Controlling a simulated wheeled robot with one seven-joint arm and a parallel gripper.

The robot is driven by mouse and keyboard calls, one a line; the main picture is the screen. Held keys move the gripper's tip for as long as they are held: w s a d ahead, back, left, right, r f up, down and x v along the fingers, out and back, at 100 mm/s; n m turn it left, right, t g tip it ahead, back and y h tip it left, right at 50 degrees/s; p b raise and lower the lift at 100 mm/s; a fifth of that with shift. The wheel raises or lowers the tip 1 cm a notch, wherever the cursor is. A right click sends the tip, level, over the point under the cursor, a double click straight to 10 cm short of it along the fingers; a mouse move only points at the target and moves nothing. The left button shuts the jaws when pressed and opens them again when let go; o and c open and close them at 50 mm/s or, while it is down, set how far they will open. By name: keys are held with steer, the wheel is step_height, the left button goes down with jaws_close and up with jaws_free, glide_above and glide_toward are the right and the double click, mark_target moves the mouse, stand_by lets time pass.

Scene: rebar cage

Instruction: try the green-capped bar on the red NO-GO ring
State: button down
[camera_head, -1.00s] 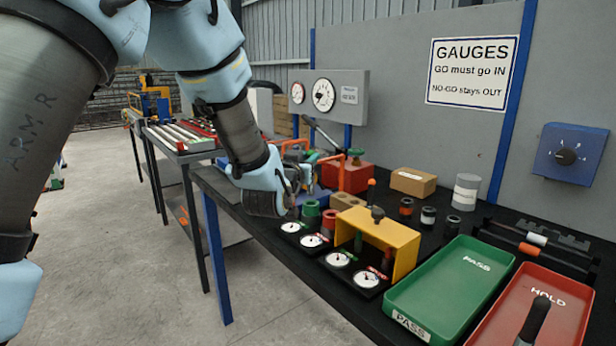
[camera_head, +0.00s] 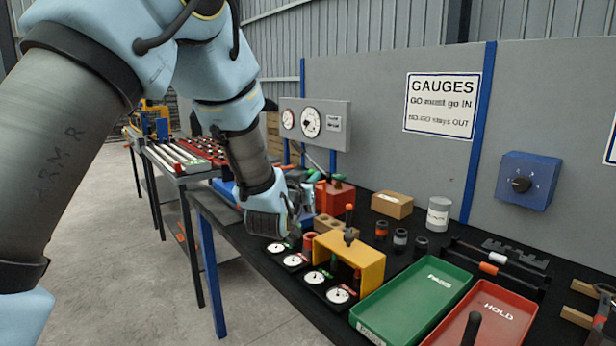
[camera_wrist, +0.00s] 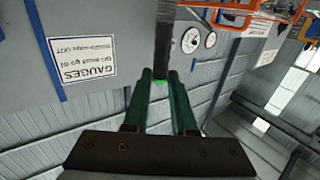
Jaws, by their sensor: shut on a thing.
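My gripper (camera_head: 296,205) is above the bench at the left of the gauges, seen mostly from behind in the head view. In the wrist view its two green fingers (camera_wrist: 160,98) are shut on a dark bar (camera_wrist: 163,42) with a bright green end, the green-capped bar (camera_wrist: 160,82), between the fingertips. The red NO-GO ring (camera_head: 309,241) stands on the bench just right of and below the gripper, left of the yellow frame. The bar looks apart from the ring, but the gap cannot be told.
A yellow frame (camera_head: 368,262) stands beside the ring, with several dial gauges (camera_head: 314,278) in front. A green PASS tray (camera_head: 400,310) and red HOLD tray (camera_head: 490,315) lie to the right. Behind are a red box (camera_head: 335,197), a cardboard box (camera_head: 392,204) and a grey can (camera_head: 438,213).

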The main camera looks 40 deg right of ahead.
mark_target(310, 213)
steer(key=shift+b, duration=0.65)
step_height(310, 213, down, 6)
steer(key=b, duration=0.6)
steer(key=shift+b, duration=0.85)
stand_by(0.7)
steer(key=shift+f+b, duration=0.25)
steer(key=shift+b, duration=0.05)
steer(key=shift+f+b, duration=0.35)
steer(key=shift+f+b, duration=1)
steer(key=shift+b, duration=0.05)
steer(key=shift+f+b, duration=0.35)
steer(key=shift+f, duration=0.1)
steer(key=c, duration=0.6)
jaws_free()
steer(key=shift+c, duration=0.2)
